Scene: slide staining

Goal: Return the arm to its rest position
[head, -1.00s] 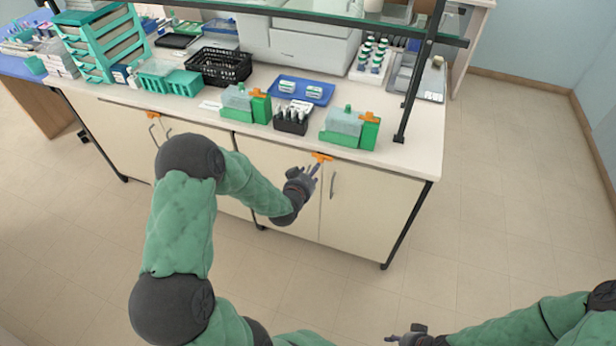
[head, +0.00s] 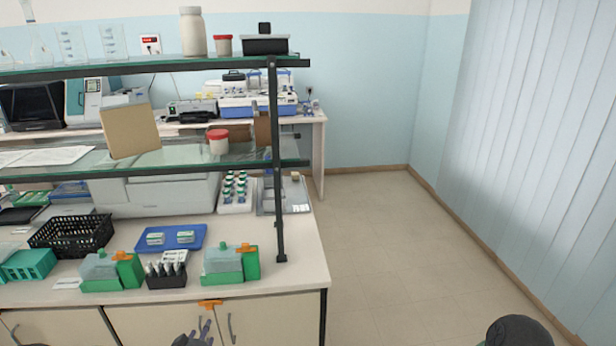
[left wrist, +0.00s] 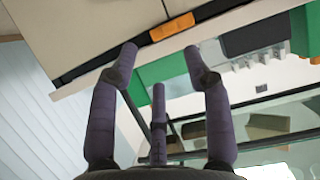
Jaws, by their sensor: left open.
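My left gripper (head: 196,336) shows at the bottom edge of the head view, in front of the cabinet doors (head: 165,322) below the bench edge. In the left wrist view its fingers (left wrist: 158,72) are spread apart with nothing between them. Beyond the fingertips are the bench edge and an orange clip (left wrist: 172,27). The rest of my left arm is out of the head view. A dark rounded part of my right arm shows at the bottom right of the head view; my right gripper is out of view.
The bench (head: 300,270) holds green staining boxes (head: 228,262), a black rack (head: 165,277), a blue tray (head: 195,234) and a black basket (head: 72,234). A glass shelf (head: 180,156) on a dark post (head: 277,190) stands above. The floor (head: 390,260) to the right is clear.

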